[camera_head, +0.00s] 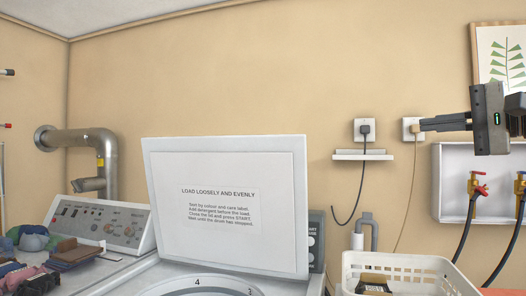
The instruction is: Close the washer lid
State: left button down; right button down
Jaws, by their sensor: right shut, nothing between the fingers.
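The washer lid (225,165) is a white panel that stands open, nearly upright, with a printed notice on its inner face. Below it, part of the washer top (140,287) and the round drum opening with number marks show at the bottom edge of the picture. My right gripper (424,125) is at the upper right, well to the right of the lid and above its top edge. Its fingers point left, are shut and hold nothing. It does not touch the lid. My left gripper is not in view.
A control panel (108,224) and folded clothes (75,254) are at the left. A white basket (425,276) stands right of the washer. Behind are a metal duct (90,140), wall outlets (365,129) and a recessed valve box (452,195). Space above the lid is clear.

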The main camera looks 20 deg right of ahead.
aim_at(238, 203)
jog(key=u, duration=3.35)
jog(key=k, duration=1.85)
jog(key=z, duration=1.9)
jog(key=i, duration=0.5)
jog(key=u, duration=0.05)
